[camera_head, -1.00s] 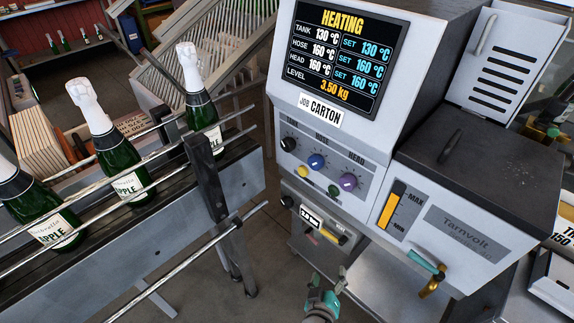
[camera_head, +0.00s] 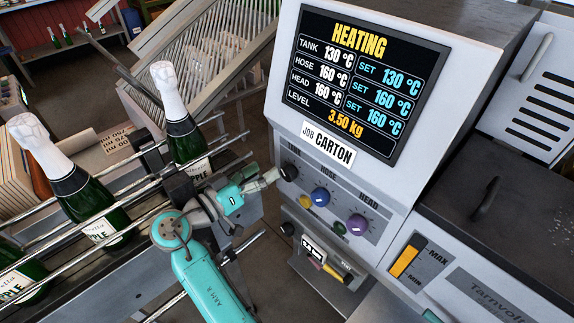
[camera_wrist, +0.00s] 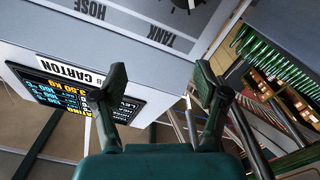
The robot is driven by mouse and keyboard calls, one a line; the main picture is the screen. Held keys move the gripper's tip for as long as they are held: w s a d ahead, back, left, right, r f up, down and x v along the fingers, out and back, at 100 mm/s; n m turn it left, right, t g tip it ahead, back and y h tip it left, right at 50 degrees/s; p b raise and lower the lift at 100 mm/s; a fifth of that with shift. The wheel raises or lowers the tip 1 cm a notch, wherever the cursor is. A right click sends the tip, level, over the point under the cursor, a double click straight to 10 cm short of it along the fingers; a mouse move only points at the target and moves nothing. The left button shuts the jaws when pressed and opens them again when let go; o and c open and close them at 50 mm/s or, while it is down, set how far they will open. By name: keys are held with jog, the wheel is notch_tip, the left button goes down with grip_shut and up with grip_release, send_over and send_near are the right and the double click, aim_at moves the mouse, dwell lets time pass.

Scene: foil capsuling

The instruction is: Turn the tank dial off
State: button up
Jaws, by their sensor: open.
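The tank dial is a black knob (camera_head: 290,173) at the left end of the dial row on the grey heater's front. My gripper (camera_head: 272,179) is close to its left side in the head view; I cannot tell whether they touch. The wrist view shows my gripper's two dark fingers apart (camera_wrist: 158,80), with nothing held between them. There the TANK label (camera_wrist: 172,38) is upside down, and a bit of dial marking shows at the top edge. The screen (camera_head: 362,82) reads HEATING, with tank at 130 °C and set 130 °C.
Green bottles (camera_head: 88,205) stand on the railed conveyor at left, close to my arm.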

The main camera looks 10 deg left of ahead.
send_near(286, 177)
jog(key=x, duration=0.9)
jog(key=shift+w+d+f, duration=0.1)
jog(key=shift+w, duration=0.2)
jog(key=shift+c, duration=0.2)
jog(key=c, duration=1.1)
